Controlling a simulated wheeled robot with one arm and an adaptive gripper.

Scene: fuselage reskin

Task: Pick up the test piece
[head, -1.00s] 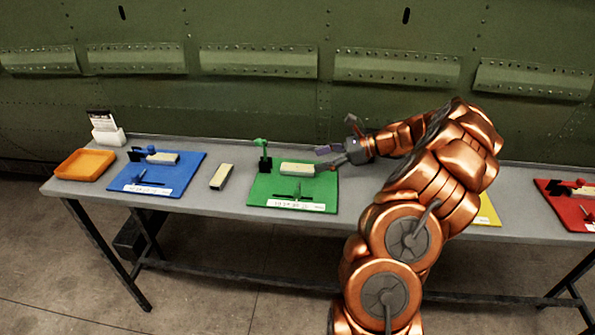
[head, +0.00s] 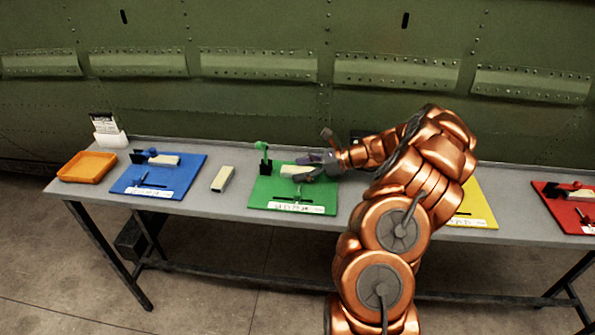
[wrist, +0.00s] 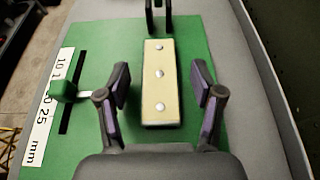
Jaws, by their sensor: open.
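The test piece (wrist: 160,105) is a cream block with three silver rivet heads, lying on the green board (wrist: 210,50). In the head view the piece (head: 292,170) lies on the green board (head: 262,196), partly hidden by my gripper. My gripper (wrist: 158,85) is open in the wrist view, with one finger on each side of the piece and a gap on both sides. In the head view my gripper (head: 312,168) is at the right end of the piece. A green clamp (head: 263,155) stands at the piece's far end.
Another cream block (head: 222,179) lies bare on the grey table between the green and blue boards. The blue board (head: 190,170), an orange tray (head: 88,167) and a white card holder (head: 108,138) are at the left. Yellow (head: 473,208) and red (head: 550,200) boards are at the right. The green fuselage wall (head: 250,110) is behind.

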